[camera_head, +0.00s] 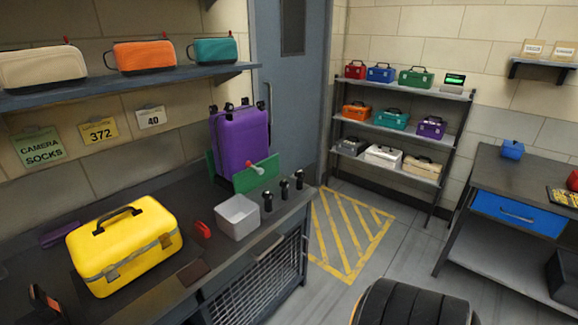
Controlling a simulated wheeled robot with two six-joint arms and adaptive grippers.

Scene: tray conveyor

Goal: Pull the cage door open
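The cage door (262,292) is a wire-mesh panel in a dark frame, under the dark counter at lower left. It looks shut, flush with the counter front. A pale bar handle (270,247) sits near its top edge. The bottom of the door is cut off by the picture edge.
The counter (215,262) holds a yellow case (125,250), a grey bin (238,217), a purple suitcase (240,140) and several black knobs. A yellow-striped floor area (345,235) beyond it is clear. A shelf rack (398,138) and a workbench with a blue drawer (518,212) stand to the right.

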